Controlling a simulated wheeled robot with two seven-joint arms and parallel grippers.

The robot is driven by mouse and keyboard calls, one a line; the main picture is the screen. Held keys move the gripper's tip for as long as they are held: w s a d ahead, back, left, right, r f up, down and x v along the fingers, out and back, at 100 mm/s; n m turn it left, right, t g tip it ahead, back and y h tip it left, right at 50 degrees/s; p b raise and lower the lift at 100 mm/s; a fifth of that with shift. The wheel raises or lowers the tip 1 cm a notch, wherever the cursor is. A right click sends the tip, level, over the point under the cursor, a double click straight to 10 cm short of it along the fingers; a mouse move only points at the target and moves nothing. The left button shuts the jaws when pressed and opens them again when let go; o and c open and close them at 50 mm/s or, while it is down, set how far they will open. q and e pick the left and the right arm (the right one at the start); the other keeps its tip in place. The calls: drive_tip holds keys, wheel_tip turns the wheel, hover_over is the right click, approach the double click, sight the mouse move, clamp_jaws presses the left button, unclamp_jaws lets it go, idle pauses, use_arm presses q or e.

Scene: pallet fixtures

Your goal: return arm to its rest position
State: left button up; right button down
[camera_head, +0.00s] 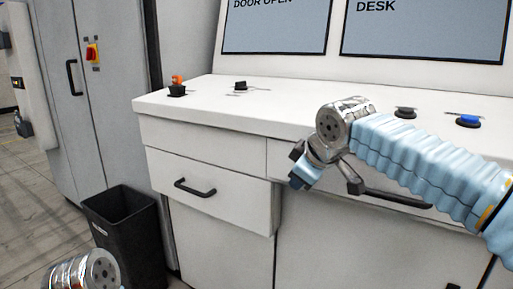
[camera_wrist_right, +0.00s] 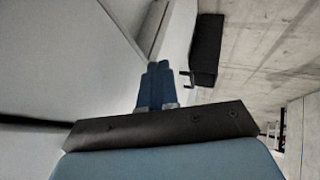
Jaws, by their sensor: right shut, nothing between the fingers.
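My right arm (camera_head: 420,165), in a pale blue sleeve, reaches in from the right in front of the white desk (camera_head: 215,110). My right gripper (camera_head: 297,182) points down and left, in front of the drawer fronts and apart from them. Its blue fingers lie together with nothing between them, as the right wrist view (camera_wrist_right: 159,68) also shows. A metal joint of my left arm (camera_head: 85,272) shows at the bottom left. The left gripper is out of view.
The left drawer (camera_head: 230,205) has a black handle and seems to stand slightly proud. A black bin (camera_head: 130,240) stands beside the desk. An orange control (camera_head: 177,86), a black switch (camera_head: 240,86) and a blue button (camera_head: 468,120) sit on top. A grey cabinet (camera_head: 110,120) stands left.

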drive_tip(key=a+f+m+g+y, duration=0.1)
drive_tip(key=a+f+m+g, duration=0.1)
drive_tip(key=f, duration=1.6)
drive_tip(key=a+f+m+g+y, duration=0.1)
drive_tip(key=a+f+m+g, duration=0.1)
drive_tip(key=f, duration=1.6)
drive_tip(key=s+d+f+m+g, duration=0.1)
drive_tip(key=s+f+m, duration=0.3)
drive_tip(key=s+f, duration=0.7)
drive_tip(key=s+d+f+m+g, duration=0.1)
drive_tip(key=s+d+f+m, duration=0.3)
drive_tip(key=s+f, duration=0.7)
drive_tip(key=shift+s+d+f+m+g, duration=0.25)
drive_tip(key=shift+s+m, duration=0.35)
drive_tip(key=shift+s, duration=0.65)
drive_tip(key=shift+a+r, duration=0.1)
